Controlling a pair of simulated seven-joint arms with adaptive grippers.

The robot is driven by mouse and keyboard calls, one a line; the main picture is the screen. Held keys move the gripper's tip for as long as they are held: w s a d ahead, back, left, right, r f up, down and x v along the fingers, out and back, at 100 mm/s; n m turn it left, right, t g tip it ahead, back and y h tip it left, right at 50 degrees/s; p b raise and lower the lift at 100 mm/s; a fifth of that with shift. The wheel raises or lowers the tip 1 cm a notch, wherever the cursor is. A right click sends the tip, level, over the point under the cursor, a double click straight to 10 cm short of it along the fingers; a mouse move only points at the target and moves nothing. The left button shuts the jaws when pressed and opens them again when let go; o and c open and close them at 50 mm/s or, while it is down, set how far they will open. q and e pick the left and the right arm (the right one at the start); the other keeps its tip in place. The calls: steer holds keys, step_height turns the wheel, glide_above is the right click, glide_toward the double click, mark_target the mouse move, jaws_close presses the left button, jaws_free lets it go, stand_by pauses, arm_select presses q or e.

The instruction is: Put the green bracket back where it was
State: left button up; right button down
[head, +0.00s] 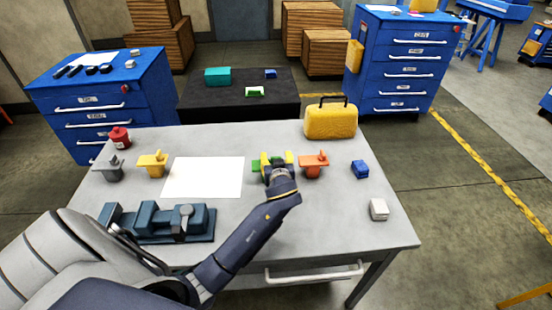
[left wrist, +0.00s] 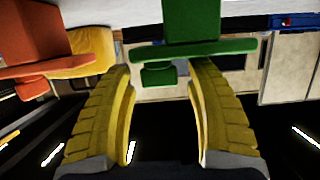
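The green bracket (head: 256,166) stands on the grey table, just right of the white sheet and partly hidden by my left gripper (head: 276,159). In the left wrist view, which looks upside down, the green bracket (left wrist: 208,47) shows its block, flat plate and small knob. The yellow fingers of my left gripper (left wrist: 160,72) are open, one on each side of the knob, with gaps visible between. The knob does not look gripped. My right gripper is in neither view.
An orange bracket (head: 313,165) stands close right of my left gripper. Yellow (head: 152,163) and grey (head: 110,168) brackets stand left of the white sheet (head: 204,178). A dark teal fixture (head: 155,222), yellow case (head: 331,121), blue block (head: 360,169) and white block (head: 379,209) also stand on the table.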

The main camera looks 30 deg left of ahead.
arm_select(q)
steer(key=shift+r, duration=0.15)
steer(key=v, duration=1.2)
steer(key=shift+d, duration=0.1)
stand_by(0.3)
